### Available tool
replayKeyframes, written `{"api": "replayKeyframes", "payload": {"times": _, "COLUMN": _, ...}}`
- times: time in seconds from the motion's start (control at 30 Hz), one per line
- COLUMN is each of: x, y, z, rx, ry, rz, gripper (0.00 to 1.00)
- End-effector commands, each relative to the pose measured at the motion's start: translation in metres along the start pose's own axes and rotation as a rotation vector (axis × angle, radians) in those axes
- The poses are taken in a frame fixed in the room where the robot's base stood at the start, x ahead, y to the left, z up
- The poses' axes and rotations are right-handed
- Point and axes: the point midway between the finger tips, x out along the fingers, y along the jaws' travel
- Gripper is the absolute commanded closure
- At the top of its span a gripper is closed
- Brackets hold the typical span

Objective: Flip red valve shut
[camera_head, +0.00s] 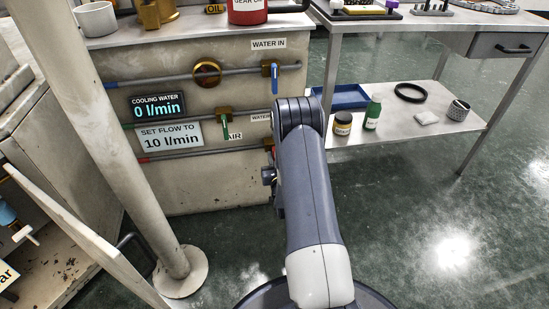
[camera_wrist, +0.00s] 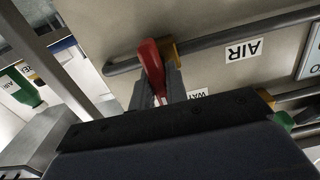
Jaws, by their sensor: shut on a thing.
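The red valve handle (camera_wrist: 151,62) shows in the wrist view, beside its brass valve body (camera_wrist: 172,50) on a grey pipe (camera_wrist: 215,38). In this picture the handle slants across the pipe's line. My gripper (camera_wrist: 161,92) has its two fingers around the handle's near part and is shut on it. The dark body of my gripper fills the lower wrist view. In the head view my arm covers most of the red valve and the gripper's fingers.
A blue handle (camera_head: 275,79) hangs down on the WATER IN pipe, a green handle (camera_head: 225,126) on the middle pipe. The cooling water display (camera_head: 158,106) reads 0 l/min. A bench's lower shelf (camera_head: 405,125) with bottles stands right; a pale post (camera_head: 110,130) stands left.

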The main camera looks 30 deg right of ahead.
Motion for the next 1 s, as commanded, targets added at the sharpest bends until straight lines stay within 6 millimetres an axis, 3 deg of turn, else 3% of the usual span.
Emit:
{"api": "replayKeyframes", "payload": {"times": 0.2, "x": -0.001, "y": 0.000, "z": 0.001, "rx": 0.000, "ry": -0.002, "rz": 0.000, "gripper": 1.00}}
{"api": "replayKeyframes", "payload": {"times": 0.23, "x": 0.000, "y": 0.000, "z": 0.001, "rx": -0.001, "ry": -0.002, "rz": 0.000, "gripper": 0.83}}
{"api": "replayKeyframes", "payload": {"times": 0.47, "x": 0.000, "y": 0.000, "z": 0.000, "rx": -0.001, "ry": -0.001, "rz": 0.000, "gripper": 0.65}}
{"api": "replayKeyframes", "payload": {"times": 0.77, "x": -0.004, "y": 0.000, "z": 0.000, "rx": -0.001, "ry": -0.001, "rz": 0.000, "gripper": 0.65}}
{"api": "replayKeyframes", "payload": {"times": 1.0, "x": -0.043, "y": 0.000, "z": -0.001, "rx": -0.001, "ry": -0.008, "rz": 0.000, "gripper": 0.65}}
